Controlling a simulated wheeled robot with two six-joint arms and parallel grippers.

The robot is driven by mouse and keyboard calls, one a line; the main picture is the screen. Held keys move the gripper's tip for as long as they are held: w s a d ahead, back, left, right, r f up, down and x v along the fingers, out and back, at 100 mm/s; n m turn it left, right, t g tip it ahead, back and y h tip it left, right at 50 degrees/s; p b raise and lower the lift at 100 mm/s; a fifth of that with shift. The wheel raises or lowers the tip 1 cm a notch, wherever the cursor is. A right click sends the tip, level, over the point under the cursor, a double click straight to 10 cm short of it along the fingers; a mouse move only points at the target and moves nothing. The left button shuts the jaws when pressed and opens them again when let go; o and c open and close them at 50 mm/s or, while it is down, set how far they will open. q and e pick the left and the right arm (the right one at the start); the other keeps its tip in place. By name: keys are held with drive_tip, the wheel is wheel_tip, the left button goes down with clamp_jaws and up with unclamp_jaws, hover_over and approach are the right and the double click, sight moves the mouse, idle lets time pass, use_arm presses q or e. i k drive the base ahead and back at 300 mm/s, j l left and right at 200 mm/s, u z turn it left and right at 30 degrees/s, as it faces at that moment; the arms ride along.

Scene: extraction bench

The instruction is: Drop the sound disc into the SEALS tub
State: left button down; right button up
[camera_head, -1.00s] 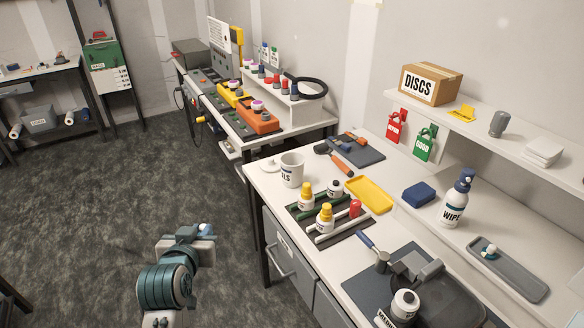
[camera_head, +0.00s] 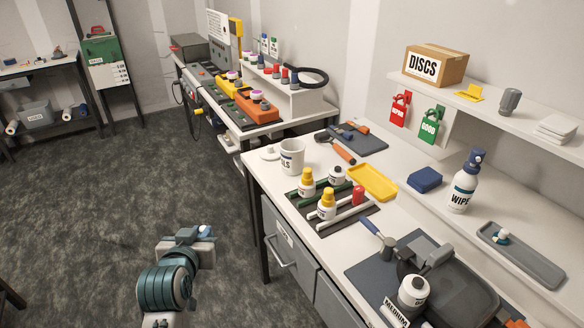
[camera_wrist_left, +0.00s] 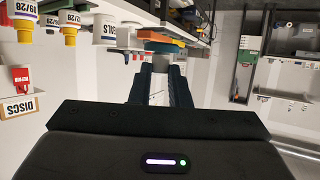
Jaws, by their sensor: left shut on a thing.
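The SEALS tub (camera_head: 291,160) is a white open cup standing at the near left corner of the bench, its label partly turned away. Its round white lid (camera_head: 270,153) lies beside it. My left gripper (camera_head: 200,233) is low over the floor, left of the bench and apart from the tub. It is shut on a small pale disc-like thing, taken as the sound disc, mostly hidden in the head view. In the left wrist view, the fingers (camera_wrist_left: 160,80) point to a teal-grey and orange shape, and the tub (camera_wrist_left: 105,30) is at upper left. My right gripper is out of view.
Yellow-capped bottles (camera_head: 327,205) stand in a rack beside a yellow tray (camera_head: 372,182). A grey tray (camera_head: 520,258) holds a small teal-and-white piece. The bench's drawers (camera_head: 290,250) face the gripper. The floor (camera_head: 100,190) to the left is clear.

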sight(297, 169)
drive_tip(key=i+j, duration=0.15)
drive_tip(key=j, duration=0.2)
drive_tip(key=i+j, duration=0.15)
drive_tip(key=j, duration=0.15)
drive_tip(key=i+j, duration=0.15)
drive_tip(key=j, duration=0.2)
drive_tip(key=i+j+z, duration=0.1)
drive_tip(key=j, duration=0.25)
drive_tip(key=z, duration=0.45)
drive_tip(key=i+j+z, duration=0.1)
drive_tip(key=z, duration=0.35)
drive_tip(key=j+z, duration=0.1)
drive_tip(key=z, duration=0.3)
drive_tip(key=j+z, duration=0.1)
drive_tip(key=z, duration=0.35)
drive_tip(key=i+j, duration=0.3)
drive_tip(key=j, duration=0.2)
